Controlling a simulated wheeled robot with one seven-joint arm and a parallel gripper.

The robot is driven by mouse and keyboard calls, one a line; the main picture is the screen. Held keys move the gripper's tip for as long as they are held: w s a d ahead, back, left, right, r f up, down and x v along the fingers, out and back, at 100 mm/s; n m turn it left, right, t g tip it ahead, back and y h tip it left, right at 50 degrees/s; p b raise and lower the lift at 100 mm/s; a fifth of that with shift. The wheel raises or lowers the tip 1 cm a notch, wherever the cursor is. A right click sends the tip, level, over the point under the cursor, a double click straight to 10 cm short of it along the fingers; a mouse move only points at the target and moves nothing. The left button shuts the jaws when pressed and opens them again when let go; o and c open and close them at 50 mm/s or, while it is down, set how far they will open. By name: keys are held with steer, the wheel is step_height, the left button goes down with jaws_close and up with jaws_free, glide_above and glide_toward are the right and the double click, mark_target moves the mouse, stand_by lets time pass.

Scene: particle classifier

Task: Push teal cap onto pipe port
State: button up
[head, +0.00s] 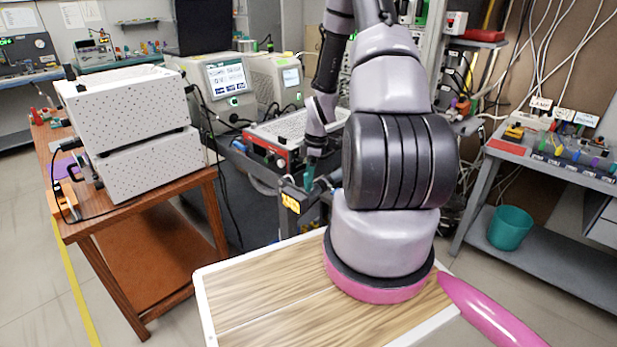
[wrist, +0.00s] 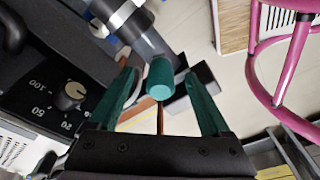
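The teal cap (wrist: 161,80) is in the middle of the wrist view, at the near end of a dark grey pipe port (wrist: 146,42). It lines up with the pipe and appears to touch it; I cannot tell how far it is pushed on. My gripper (wrist: 160,74) has its green fingers spread, one on each side of the cap, with a visible gap on both sides. In the head view my gripper (head: 309,172) points down beside the red-fronted instrument, and its fingers are small there. The cap cannot be made out in the head view.
A red-fronted instrument (head: 268,153) stands beside my gripper on a dark cart. A yellow label (head: 291,203) sits just below. A dark panel with a knob (wrist: 70,95) is close on the wrist view's left. White perforated boxes (head: 135,110) stand on a wooden table at left.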

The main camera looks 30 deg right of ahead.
step_height(320, 180, up, 11)
steer(key=d, duration=0.1)
steer(key=shift+s+d+f, duration=0.15)
steer(key=shift+s+d, duration=0.1)
steer(key=shift+s, duration=0.1)
stand_by(0.6)
steer(key=s+a+r+m+t+h, duration=0.1)
steer(key=s+a+r+m, duration=0.2)
steer(key=r, duration=0.7)
steer(key=s+a+r+m+t+h, duration=0.15)
steer(key=a+r+m, duration=0.3)
steer(key=r, duration=0.55)
steer(key=s+a+r+m+t+y, duration=0.1)
steer(key=s+a+r+m+t, duration=0.1)
steer(key=s+r+m, duration=0.3)
steer(key=s+a+r+m+t+y, duration=0.2)
steer(key=s+a+r+m, duration=0.2)
steer(key=s+r, duration=0.4)
steer(key=shift+s+a+r+m, duration=0.35)
steer(key=shift+s+a+r, duration=0.05)
steer(key=shift+s+a, duration=0.35)
steer(key=shift+d, duration=0.1)
stand_by(0.4)
